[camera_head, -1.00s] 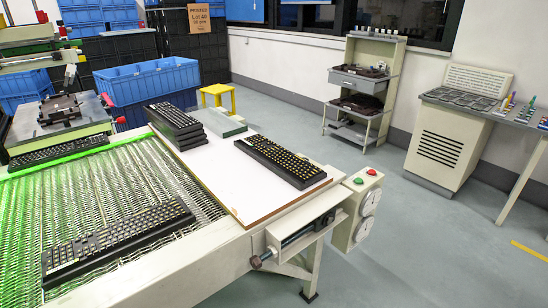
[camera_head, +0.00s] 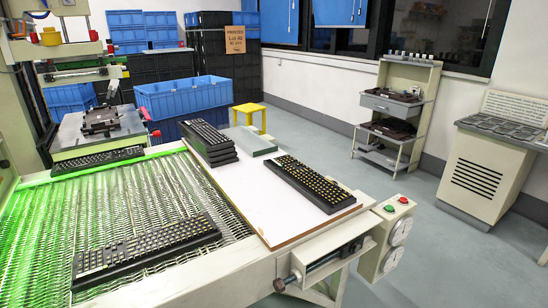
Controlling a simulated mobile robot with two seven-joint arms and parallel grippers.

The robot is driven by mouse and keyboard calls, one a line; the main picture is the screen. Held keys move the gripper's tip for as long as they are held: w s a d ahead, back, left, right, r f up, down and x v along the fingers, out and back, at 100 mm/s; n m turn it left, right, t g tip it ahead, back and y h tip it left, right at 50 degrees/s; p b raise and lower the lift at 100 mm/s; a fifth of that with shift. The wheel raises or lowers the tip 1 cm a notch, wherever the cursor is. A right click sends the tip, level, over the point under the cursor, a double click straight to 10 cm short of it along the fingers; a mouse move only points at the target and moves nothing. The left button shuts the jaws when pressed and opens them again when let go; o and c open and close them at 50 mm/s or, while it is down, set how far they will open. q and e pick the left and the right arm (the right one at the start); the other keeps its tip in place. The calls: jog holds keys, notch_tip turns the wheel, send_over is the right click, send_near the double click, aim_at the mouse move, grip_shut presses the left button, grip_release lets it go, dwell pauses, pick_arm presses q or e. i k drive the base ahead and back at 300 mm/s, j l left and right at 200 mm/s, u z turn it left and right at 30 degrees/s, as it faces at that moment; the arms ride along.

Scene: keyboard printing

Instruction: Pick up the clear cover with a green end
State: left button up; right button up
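Neither of my grippers is in view.
A keyboard stack (camera_head: 208,143) and a single keyboard (camera_head: 302,183) sit on the board. More keyboards (camera_head: 146,249) lie on the mesh conveyor (camera_head: 95,210). A yellow stool (camera_head: 249,115), blue crate (camera_head: 185,97), shelf cart (camera_head: 395,120) and cabinet (camera_head: 478,180) stand beyond.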

aim_at(255, 144)
jog(key=i+l+z, duration=0.65)
jog(key=l+z, duration=0.2)
jog(key=i+l+z, duration=0.55)
jog(key=i+z, duration=0.2)
jog(key=i, duration=0.2)
jog(key=i+z, duration=0.35)
jog(key=i, duration=1.5)
jog(key=i+u, duration=0.65)
jog(key=i+l+u, duration=0.1)
jog(key=i+u, duration=0.25)
jog(key=i+j+u, duration=0.1)
jog(key=u, duration=0.35)
jog(key=i+u, duration=0.55)
jog(key=u, duration=0.3)
jog(key=i+j+u, duration=0.1)
jog(key=i+u, duration=0.3)
jog(key=i, duration=0.15)
jog(key=i+u, duration=0.4)
jog(key=i+l, duration=0.05)
jog(key=i, duration=0.05)
